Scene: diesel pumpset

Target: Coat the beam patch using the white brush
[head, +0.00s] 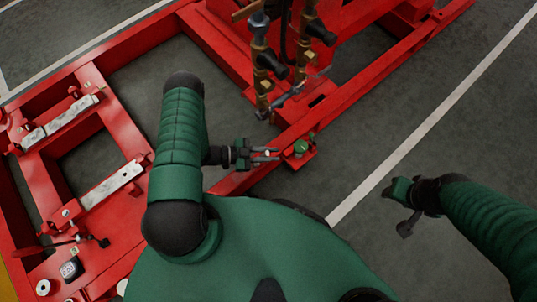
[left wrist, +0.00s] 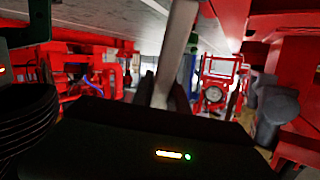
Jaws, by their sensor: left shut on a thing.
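My left gripper (head: 266,155) is at the red beam (head: 240,178), just left of a small green pot (head: 300,147) in a red holder. Its jaws are shut on a small pale thing, taken as the white brush (head: 268,153); the fingers hide most of it. In the left wrist view a long pale grey bar (left wrist: 175,50) rises from the dark gripper body, but I cannot tell if it is the brush. I cannot make out the beam patch. My right gripper (head: 405,208) hangs over the grey floor at the right, apart from everything; its jaws are unclear.
Brass and dark valves (head: 264,60) stand on the red frame beyond the left gripper. Pale metal bars (head: 112,185) lie on the red rack at the left. A white line (head: 430,120) crosses the open grey floor at the right.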

